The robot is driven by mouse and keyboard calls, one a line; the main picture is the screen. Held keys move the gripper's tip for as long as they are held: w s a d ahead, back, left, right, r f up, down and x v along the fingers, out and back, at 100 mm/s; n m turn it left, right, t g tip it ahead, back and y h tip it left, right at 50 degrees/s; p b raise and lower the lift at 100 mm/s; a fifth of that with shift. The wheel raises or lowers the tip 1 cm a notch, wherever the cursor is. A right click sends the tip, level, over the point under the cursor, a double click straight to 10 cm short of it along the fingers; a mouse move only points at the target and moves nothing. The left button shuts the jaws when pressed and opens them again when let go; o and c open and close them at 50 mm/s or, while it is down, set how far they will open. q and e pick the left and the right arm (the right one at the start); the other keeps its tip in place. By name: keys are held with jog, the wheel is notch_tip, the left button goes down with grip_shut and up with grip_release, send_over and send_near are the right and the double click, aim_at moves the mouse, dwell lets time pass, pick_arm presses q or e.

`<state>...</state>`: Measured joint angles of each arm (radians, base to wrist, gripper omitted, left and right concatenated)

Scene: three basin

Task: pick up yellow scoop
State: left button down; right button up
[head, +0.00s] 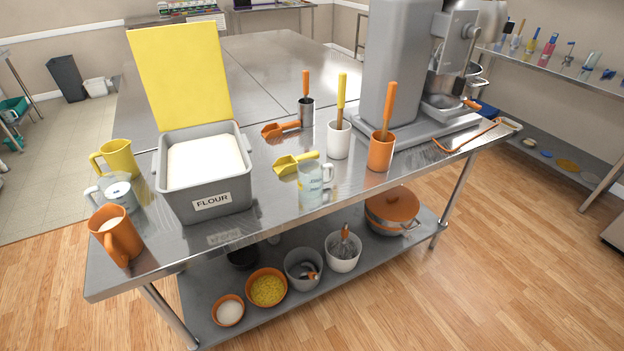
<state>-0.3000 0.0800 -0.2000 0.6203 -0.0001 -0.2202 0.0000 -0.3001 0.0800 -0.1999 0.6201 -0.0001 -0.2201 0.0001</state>
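A yellow scoop (290,165) lies on the steel table, right of the grey flour bin and just behind a clear measuring cup (312,185). Its handle points to the right, and the cup stands close to it. An orange scoop (280,129) lies farther back on the table. Neither of my grippers shows in the head view.
The flour bin (213,203) has its yellow lid (180,75) raised. Orange (116,236) and yellow (118,158) jugs stand at the left. White (339,140) and orange (380,152) utensil holders and a large mixer (395,80) stand right. The table's front centre is clear.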

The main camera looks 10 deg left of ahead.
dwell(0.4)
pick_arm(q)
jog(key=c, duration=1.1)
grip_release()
